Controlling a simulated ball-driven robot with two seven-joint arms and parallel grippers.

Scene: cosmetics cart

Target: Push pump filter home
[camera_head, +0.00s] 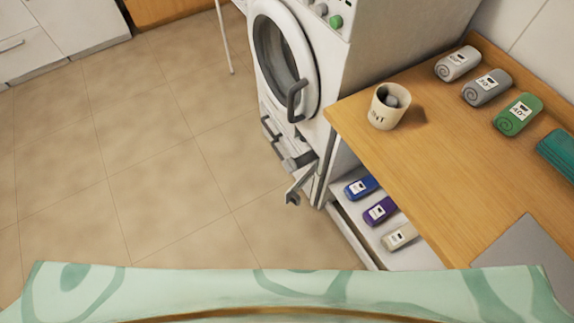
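A white washing machine (375,45) stands at the upper middle, its round door (258,45) facing left. Low on its front, a grey part that looks like the pump filter (297,161) sticks out of the lower panel. Below it, a pale flap or arm-like piece (302,180) with a dark end juts out over the floor. The view is too small and steep to tell how far the filter sits in its opening. Neither of my grippers is in view.
A wooden counter (410,165) at the right bears a cup (389,106) and rolled towels (517,115). A white shelf (350,213) under it holds small labelled items (379,211). The tiled floor (150,150) left of the machine is clear.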

